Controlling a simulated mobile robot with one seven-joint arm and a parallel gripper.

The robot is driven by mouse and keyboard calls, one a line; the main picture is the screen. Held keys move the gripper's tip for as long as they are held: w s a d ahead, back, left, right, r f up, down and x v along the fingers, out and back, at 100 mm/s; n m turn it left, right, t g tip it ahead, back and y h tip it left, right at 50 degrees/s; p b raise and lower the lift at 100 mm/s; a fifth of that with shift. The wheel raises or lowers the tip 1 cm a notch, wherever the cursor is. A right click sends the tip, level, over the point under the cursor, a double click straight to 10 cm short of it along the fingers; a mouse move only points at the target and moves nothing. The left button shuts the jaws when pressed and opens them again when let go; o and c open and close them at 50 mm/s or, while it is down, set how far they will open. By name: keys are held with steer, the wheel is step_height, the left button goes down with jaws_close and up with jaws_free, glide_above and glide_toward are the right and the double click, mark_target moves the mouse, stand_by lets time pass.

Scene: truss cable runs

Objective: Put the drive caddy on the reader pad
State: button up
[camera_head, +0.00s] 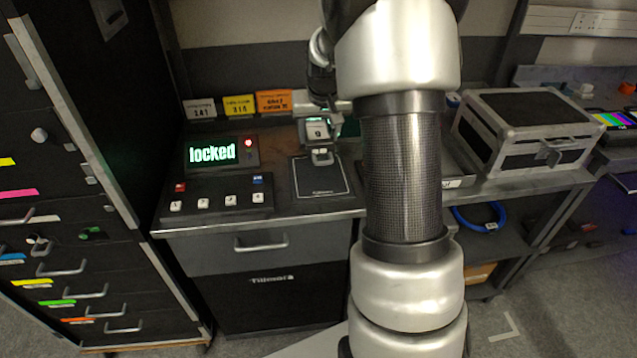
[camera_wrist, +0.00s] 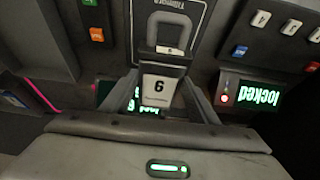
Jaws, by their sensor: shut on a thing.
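The drive caddy (camera_head: 317,131) is a grey block with a pale label and a looped handle. Its label reads 9 in the head view and appears inverted in the wrist view (camera_wrist: 157,90). My gripper (camera_head: 318,117) is shut on it, with one finger on each side in the wrist view (camera_wrist: 160,97). The reader pad (camera_head: 322,184) is a dark plate with a white outline on the bench. The caddy's handle overlaps the pad's far part in the head view. I cannot tell whether the caddy touches the pad. The pad also shows in the wrist view (camera_wrist: 142,14).
Left of the pad, a display (camera_head: 222,152) reads "locked" beside a red light. A keypad (camera_head: 217,196) stands before it. Coloured signs (camera_head: 240,105) stand behind. A black case (camera_head: 525,130) sits right. A dark drawer cabinet (camera_head: 75,190) borders the left. My arm hides the bench middle.

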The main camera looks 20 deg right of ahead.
step_height(320, 180, down, 10)
steer(key=shift+d+r+b, duration=0.1)
steer(key=shift+r+b, duration=0.1)
steer(key=shift+b, duration=0.15)
steer(key=shift+f, duration=0.25)
steer(key=o, duration=1.3)
steer(key=shift+r, duration=0.1)
